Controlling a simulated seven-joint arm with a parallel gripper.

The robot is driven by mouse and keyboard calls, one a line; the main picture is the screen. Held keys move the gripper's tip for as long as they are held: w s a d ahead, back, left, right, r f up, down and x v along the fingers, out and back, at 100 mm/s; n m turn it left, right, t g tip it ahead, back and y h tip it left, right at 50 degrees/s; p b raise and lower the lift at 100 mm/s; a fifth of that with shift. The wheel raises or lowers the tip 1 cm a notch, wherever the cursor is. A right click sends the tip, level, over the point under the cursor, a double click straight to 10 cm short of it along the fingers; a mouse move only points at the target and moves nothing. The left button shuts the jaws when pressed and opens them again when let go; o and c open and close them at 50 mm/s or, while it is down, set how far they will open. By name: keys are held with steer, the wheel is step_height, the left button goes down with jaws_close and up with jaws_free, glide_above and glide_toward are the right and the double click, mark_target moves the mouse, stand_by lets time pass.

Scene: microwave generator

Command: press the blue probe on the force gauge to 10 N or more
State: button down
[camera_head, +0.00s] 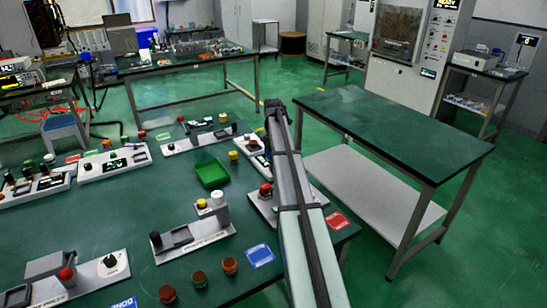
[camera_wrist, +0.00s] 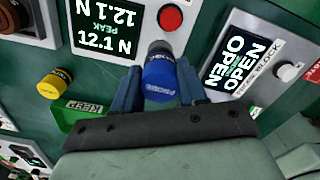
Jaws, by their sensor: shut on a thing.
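The blue probe (camera_wrist: 159,84) is between the fingers of my gripper (camera_wrist: 158,88) in the wrist view, and the gripper is shut on it. The probe's far end meets a dark round part (camera_wrist: 160,47) beside the force gauge's display; its exact contact is hidden. The gauge display (camera_wrist: 103,27) reads 12.1 N, with PEAK 12.1 N. A red button (camera_wrist: 171,18) is next to the display. In the head view my gripper (camera_head: 276,106) is at the far end of my arm, over the table's right side; the probe cannot be made out there.
A panel reading OPEN (camera_wrist: 235,62) stands right of the gauge in the wrist view. A yellow-capped piece (camera_wrist: 51,86) lies left. In the head view, a green tray (camera_head: 212,173) and several devices crowd the table. An empty green-topped table (camera_head: 395,130) stands right.

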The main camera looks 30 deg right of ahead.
steer(key=shift+r, duration=2.6)
steer(key=m, duration=0.8)
steer(key=shift+s+a, duration=0.1)
steer(key=shift+s, duration=0.2)
steer(key=m, duration=0.3)
steer(key=s+m, duration=0.1)
steer(key=shift+a, duration=0.25)
steer(key=s+a+r+m, duration=0.1)
steer(key=s+a+m, duration=0.65)
steer(key=m, duration=0.45)
steer(key=s+a+r+n, duration=0.1)
steer(key=a+r+n, duration=0.1)
steer(key=a, duration=1.1)
steer(key=s+a+r+n, duration=0.1)
steer(key=a+r+n, duration=0.1)
steer(key=a, duration=1.1)
steer(key=shift+s+r, duration=0.15)
steer(key=shift+r, duration=0.75)
